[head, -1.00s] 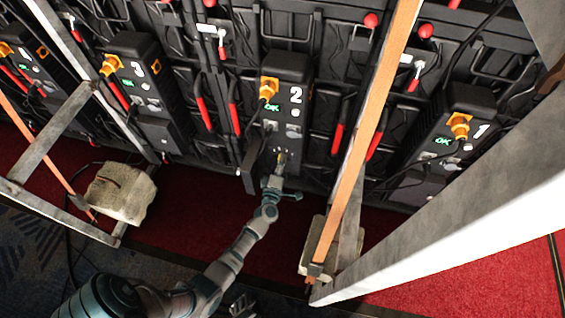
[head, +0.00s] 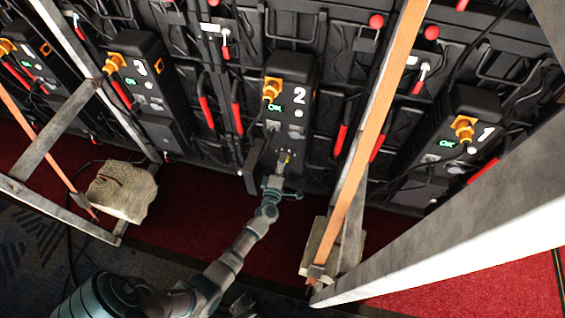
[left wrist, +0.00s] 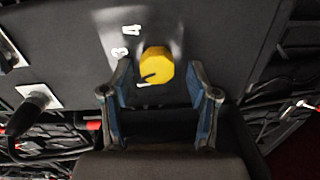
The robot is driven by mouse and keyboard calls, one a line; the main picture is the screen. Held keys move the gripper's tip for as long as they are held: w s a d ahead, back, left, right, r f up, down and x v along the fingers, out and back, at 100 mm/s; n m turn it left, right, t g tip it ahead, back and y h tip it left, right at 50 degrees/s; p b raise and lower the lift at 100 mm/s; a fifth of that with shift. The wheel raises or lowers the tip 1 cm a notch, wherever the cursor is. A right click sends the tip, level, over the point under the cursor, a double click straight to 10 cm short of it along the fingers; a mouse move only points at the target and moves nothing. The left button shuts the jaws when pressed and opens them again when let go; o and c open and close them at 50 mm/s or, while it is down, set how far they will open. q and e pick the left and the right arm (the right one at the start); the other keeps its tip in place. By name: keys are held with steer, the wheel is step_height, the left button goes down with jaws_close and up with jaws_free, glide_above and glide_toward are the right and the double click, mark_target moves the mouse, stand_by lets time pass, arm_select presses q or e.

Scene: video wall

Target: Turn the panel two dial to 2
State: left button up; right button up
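Panel two (head: 287,120) is the dark box marked 2 in the middle of the head view, with a green OK display. Its yellow dial (left wrist: 157,67) shows in the left wrist view, with a black mark on its lower left side. White digits 3 and 4 stand to the upper left of the dial; other digits are not clear. My left gripper (left wrist: 161,108) is open, its two fingers apart on either side just short of the dial, holding nothing. In the head view my left gripper (head: 280,180) is at the panel's lower end. My right gripper cannot be made out clearly; a grey part shows at the bottom edge.
Panel one (head: 455,140) is at the right and panel three (head: 150,95) at the left. An orange-edged post (head: 365,130) stands right of panel two, with a stone block (head: 312,262) at its foot. Another stone block (head: 122,192) lies left. Cables hang around the panels.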

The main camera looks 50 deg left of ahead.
arm_select(q)
steer(key=shift+d, duration=0.1)
steer(key=v, duration=1.1)
steer(key=shift+s+d, duration=0.2)
steer(key=shift+s, duration=0.2)
steer(key=shift+f, duration=0.1)
